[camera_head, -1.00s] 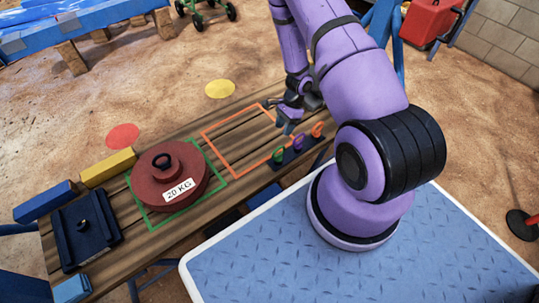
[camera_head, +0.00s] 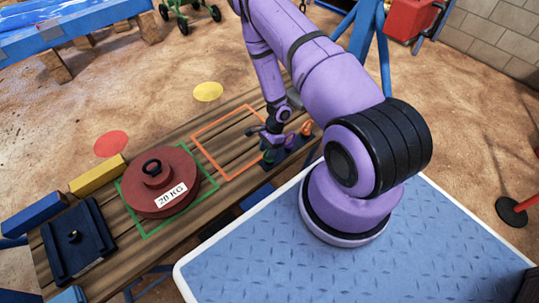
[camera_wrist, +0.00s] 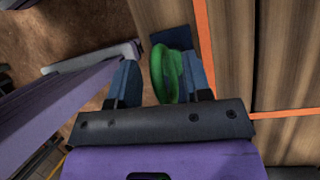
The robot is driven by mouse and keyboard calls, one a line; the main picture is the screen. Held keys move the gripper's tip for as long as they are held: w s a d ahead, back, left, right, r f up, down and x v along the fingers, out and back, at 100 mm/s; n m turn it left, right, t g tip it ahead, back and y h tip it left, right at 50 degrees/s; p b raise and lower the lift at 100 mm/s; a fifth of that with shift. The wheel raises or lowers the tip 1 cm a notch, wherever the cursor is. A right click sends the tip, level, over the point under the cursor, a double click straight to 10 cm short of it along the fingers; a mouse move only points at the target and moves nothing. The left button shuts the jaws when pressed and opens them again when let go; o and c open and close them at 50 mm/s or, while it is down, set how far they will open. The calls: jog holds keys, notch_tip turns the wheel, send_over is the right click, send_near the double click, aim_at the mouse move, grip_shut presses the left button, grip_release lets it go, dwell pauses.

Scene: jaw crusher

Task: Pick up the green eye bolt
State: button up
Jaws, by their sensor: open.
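The green eye bolt (camera_wrist: 165,75) shows in the wrist view between the two blue fingers of my gripper (camera_wrist: 163,80), closer to the right finger. My gripper is open; there is a gap between the left finger and the bolt. In the head view my gripper (camera_head: 267,138) is down at the dark bolt holder (camera_head: 290,151). The green eye bolt (camera_head: 269,156) is partly hidden there below the fingers. The orange eye bolt (camera_head: 306,128) stands at the holder's right end. The purple eye bolt is mostly hidden by the gripper.
An orange square outline (camera_head: 208,153) on the wooden table (camera_head: 232,190) is empty. A red 20 KG weight (camera_head: 160,180) sits inside a green outline. A dark blue plate (camera_head: 75,238), a yellow block (camera_head: 97,175) and a blue block (camera_head: 34,214) lie further left.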

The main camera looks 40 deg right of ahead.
jog(key=shift+f, duration=0.1)
grip_shut()
dwell(0.4)
